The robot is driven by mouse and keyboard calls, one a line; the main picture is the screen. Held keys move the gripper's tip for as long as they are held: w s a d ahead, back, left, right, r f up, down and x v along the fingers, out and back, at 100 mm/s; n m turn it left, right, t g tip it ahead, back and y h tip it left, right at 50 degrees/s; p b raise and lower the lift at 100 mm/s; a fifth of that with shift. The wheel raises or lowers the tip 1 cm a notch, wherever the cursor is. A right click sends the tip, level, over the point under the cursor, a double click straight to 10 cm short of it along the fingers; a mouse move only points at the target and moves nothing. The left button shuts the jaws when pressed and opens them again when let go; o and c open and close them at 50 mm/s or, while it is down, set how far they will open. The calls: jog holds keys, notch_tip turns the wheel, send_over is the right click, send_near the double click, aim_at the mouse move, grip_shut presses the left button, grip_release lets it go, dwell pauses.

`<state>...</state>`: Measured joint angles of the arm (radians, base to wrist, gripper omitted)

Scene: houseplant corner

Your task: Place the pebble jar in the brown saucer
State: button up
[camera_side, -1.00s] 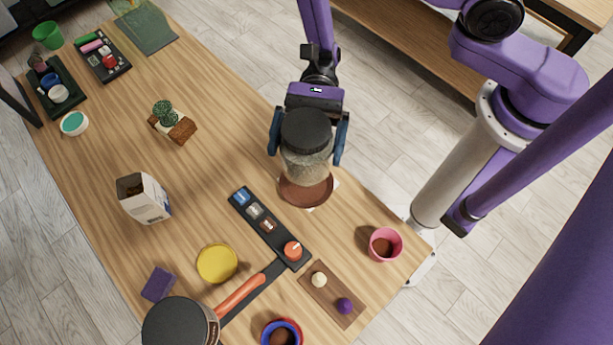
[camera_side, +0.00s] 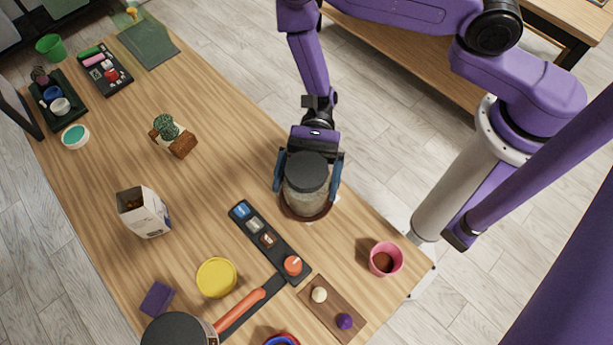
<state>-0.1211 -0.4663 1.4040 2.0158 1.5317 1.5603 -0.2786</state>
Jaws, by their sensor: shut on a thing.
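The pebble jar (camera_side: 306,195) is a clear jar with grey-beige contents and a dark lid. My gripper (camera_side: 308,182) is shut on it, with one blue finger at each side. The jar is upright or nearly so, over the brown saucer (camera_side: 291,212). Only the saucer's rim shows around the jar's lower end. I cannot tell whether the jar's base touches the saucer.
A black strip with small tiles and an orange knob (camera_side: 292,265) lies just below the saucer. A pink pot (camera_side: 385,258) stands to the right, near the table edge. A cactus planter (camera_side: 174,138) and a white carton (camera_side: 144,212) stand left. Bare wood lies between.

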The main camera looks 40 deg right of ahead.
dwell(0.3)
jog(key=o, duration=1.4)
jog(key=shift+f, duration=0.1)
jog(key=shift+w+d, duration=0.2)
jog(key=v, duration=1.1)
jog(key=shift+s+d+r+n+t+h, duration=1.95)
jog(key=shift+d+r+n+h, duration=0.6)
jog(key=shift+r+n, duration=1.05)
jog(key=shift+s+d+r+n+t+h, duration=1.95)
jog(key=shift+d+r+n, duration=1.05)
jog(key=shift+n, duration=1.2)
jog(key=shift+s+d+r+n+t+h, duration=1.5)
jog(key=shift+s+d+r+n+h, duration=1)
jog(key=shift+r+n, duration=1.1)
